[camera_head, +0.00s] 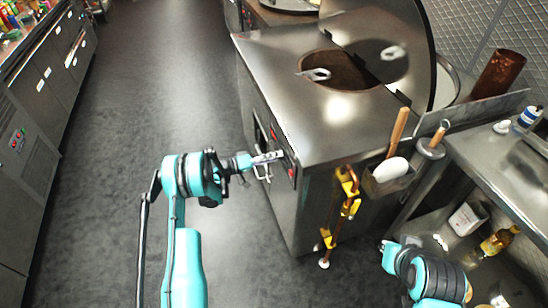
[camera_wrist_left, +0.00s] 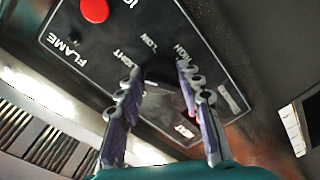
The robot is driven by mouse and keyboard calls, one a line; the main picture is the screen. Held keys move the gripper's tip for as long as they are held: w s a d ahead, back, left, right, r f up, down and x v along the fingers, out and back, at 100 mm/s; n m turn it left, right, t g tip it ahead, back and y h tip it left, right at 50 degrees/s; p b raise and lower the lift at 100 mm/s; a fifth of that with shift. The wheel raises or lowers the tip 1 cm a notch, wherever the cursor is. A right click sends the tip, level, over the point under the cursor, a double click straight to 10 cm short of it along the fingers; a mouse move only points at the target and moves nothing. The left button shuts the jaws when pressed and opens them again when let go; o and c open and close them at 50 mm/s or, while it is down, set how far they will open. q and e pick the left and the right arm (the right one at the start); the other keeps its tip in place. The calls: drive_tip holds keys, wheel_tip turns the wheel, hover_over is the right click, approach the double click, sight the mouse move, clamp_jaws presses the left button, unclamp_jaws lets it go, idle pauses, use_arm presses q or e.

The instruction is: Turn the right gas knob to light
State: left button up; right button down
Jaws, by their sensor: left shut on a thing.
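The dark gas knob (camera_wrist_left: 160,73) is on a black control panel (camera_wrist_left: 105,40) in the left wrist view, with the words LIGHT, LOW and HIGH around it. My left gripper (camera_wrist_left: 160,75) has one finger on each side of the knob and is shut on it. The knob's pointer is hard to make out. In the head view my left gripper (camera_head: 270,158) reaches the front of the steel tandoor counter (camera_head: 300,110), and the knob is hidden there. The right arm shows at the lower right, with its fingers out of sight.
A red button (camera_wrist_left: 95,10) and a FLAME label are on the same panel. Yellow valves (camera_head: 347,180) on a copper pipe and a holder with a wooden-handled tool (camera_head: 398,130) are at the counter's right corner. The floor at left is clear.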

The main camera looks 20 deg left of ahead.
use_arm(q)
drive_tip(key=shift+n, duration=0.4)
drive_tip(key=o, duration=1.2)
drive_tip(key=shift+c, duration=0.2)
drive_tip(key=v, duration=1.2)
